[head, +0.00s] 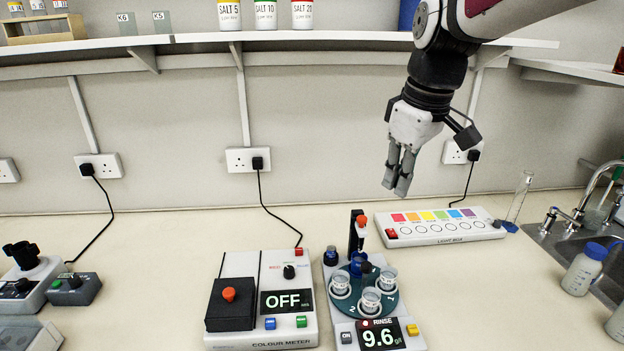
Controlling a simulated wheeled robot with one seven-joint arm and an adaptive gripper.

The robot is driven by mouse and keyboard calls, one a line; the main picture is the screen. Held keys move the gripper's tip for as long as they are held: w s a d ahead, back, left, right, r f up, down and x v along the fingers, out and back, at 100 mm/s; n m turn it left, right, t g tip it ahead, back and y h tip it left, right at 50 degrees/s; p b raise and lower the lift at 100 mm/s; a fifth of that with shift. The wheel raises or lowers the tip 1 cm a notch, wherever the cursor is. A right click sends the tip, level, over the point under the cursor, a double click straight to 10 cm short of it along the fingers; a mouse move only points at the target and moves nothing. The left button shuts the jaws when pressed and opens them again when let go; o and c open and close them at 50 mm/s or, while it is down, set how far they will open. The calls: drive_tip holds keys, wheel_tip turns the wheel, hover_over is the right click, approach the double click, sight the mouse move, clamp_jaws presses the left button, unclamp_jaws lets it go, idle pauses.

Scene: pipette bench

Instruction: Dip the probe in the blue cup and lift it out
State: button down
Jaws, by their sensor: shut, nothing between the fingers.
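The probe station (343,325) stands at the front centre, with a turntable (388,302) of cups marked with numbers. The blue cup (358,261) sits at the turntable's back left side. Three clear cups sit around the rest of it. A black upright (354,241) with an orange-red knob (361,221) rises just behind the blue cup. The probe itself is hard to make out; I cannot tell whether its tip is in the cup. The display (381,337) reads 9.6 under "RINSE". My gripper (394,190) is shut and empty, pointing down, above and behind the station, apart from it.
A colour meter (325,338) reading "OFF" stands close on the left. A light box (440,238) lies behind right, below my gripper, with a glass cylinder (519,198) beside it. A sink (572,247) and bottles (585,268) are at the right. Bench between left devices and meter is clear.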

sight(364, 218)
drive_tip(key=w+f+n+g, duration=0.1)
drive_tip(key=w+f+n, duration=0.2)
drive_tip(key=w, duration=0.4)
drive_tip(key=w+f+n+g, duration=0.1)
drive_tip(key=w+f+n, duration=0.2)
drive_tip(key=w+f, duration=0.3)
drive_tip(key=w, duration=0.2)
drive_tip(key=shift+w+d+f+y, duration=0.3)
drive_tip(key=shift+d, duration=0.05)
drive_tip(key=shift+w+a+f, duration=0.1)
drive_tip(key=shift+a+f, duration=0.05)
drive_tip(key=shift+f, duration=1.6)
drive_tip(key=shift+a+f, duration=0.15)
drive_tip(key=shift+f, duration=1.6)
